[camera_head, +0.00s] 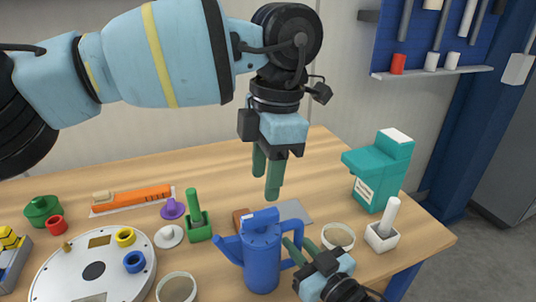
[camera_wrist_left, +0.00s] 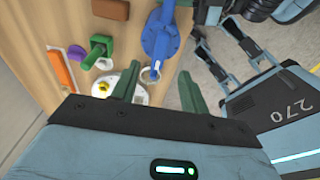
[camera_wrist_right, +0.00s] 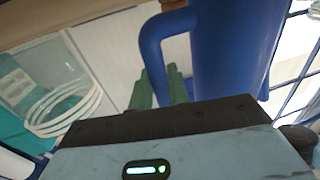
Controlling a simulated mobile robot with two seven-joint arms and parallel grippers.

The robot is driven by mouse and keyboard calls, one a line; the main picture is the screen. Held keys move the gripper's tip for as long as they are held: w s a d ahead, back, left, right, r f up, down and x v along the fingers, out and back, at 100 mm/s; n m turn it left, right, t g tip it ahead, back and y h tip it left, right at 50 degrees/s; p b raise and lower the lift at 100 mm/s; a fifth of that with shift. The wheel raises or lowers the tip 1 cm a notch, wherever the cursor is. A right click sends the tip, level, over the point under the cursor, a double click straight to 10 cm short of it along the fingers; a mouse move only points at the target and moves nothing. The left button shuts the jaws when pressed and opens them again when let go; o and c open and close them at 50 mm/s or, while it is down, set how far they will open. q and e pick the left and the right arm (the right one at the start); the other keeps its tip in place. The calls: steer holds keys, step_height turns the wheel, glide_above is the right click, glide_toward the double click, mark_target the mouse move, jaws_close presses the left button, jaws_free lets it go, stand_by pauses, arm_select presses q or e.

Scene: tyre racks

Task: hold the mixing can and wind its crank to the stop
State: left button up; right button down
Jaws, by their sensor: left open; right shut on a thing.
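The blue mixing can (camera_head: 262,262) stands upright near the table's front edge, spout to the left and handle to the right. A blue piece (camera_head: 260,219) lies across its top; I cannot tell for sure whether this is the crank. My right gripper (camera_head: 296,247) is shut on the can's handle, and its fingers meet the handle (camera_wrist_right: 152,55) in the right wrist view. My left gripper (camera_head: 266,180) is open and empty, pointing down above and behind the can. In the left wrist view, the can (camera_wrist_left: 160,38) shows beyond the open fingers (camera_wrist_left: 157,88).
A green block with a post (camera_head: 197,225) and a round white plate (camera_head: 60,278) are to the left. A round tub (camera_head: 338,236), a white holder (camera_head: 382,237) and a teal machine (camera_head: 378,172) are to the right. A grey sheet (camera_head: 295,212) lies behind the can.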

mark_target(260, 214)
arm_select(q)
steer(key=f, duration=0.6)
steer(key=a+f, duration=0.1)
steer(key=f, duration=0.2)
steer(key=shift+s, duration=0.2)
steer(key=shift+c, duration=0.4)
jaws_close()
steer(key=m, duration=0.6)
steer(key=shift+t, duration=0.4)
steer(key=m, duration=0.6)
steer(key=shift+t, duration=0.3)
steer(key=m, duration=0.6)
steer(key=shift+t+h, duration=0.3)
steer(key=shift+h, duration=0.1)
steer(key=m, duration=0.5)
steer(key=shift+m+h, duration=0.3)
steer(key=shift+m, duration=0.1)
